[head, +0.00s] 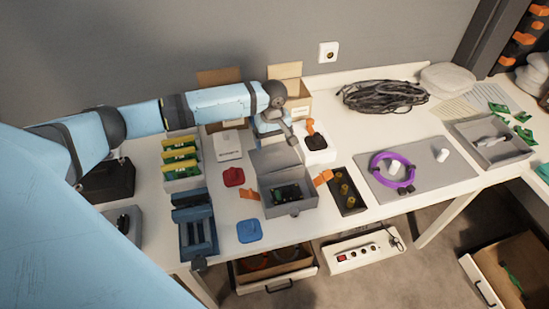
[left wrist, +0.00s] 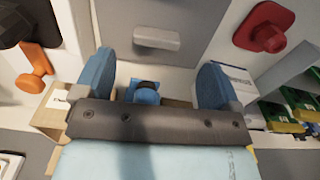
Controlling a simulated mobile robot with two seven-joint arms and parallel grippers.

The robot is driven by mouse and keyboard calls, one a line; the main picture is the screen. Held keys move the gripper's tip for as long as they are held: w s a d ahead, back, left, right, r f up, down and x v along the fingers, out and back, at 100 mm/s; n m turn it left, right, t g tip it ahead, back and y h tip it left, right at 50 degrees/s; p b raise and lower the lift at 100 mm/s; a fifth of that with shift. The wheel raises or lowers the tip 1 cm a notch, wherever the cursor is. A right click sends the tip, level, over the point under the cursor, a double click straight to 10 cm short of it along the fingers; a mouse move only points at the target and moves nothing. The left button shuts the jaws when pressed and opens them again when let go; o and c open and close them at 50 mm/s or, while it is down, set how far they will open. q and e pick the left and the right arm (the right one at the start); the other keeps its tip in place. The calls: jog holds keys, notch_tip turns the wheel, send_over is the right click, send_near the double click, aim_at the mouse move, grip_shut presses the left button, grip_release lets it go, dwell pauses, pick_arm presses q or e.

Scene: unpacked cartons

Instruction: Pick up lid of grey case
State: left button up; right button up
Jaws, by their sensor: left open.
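The grey case (head: 291,209) stands open near the front edge of the table, with a green circuit board (head: 287,193) inside. In the left wrist view the lid (left wrist: 205,22) is a flat grey panel with a pale raised handle (left wrist: 157,38). My left gripper (head: 292,139) is just behind the lid, beside the joystick. In the left wrist view its two blue fingers (left wrist: 154,76) are wide apart, with nothing held between them. The handle is just beyond the fingertips. My right gripper is in neither view.
A black joystick with an orange knob (head: 313,137) stands close to the right of my gripper. Cardboard boxes (head: 296,101) are behind it. A white box (head: 228,147) and a red piece (head: 233,177) lie left of the lid. Orange clips (head: 323,177) flank the case.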

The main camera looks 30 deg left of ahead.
aim_at(274, 151)
pick_arm(q)
jog(key=f, duration=0.5)
jog(key=shift+w+d+f+b, duration=0.1)
jog(key=shift+w+f+b, duration=0.1)
jog(key=shift+f+b, duration=0.2)
jog(key=c, duration=1.1)
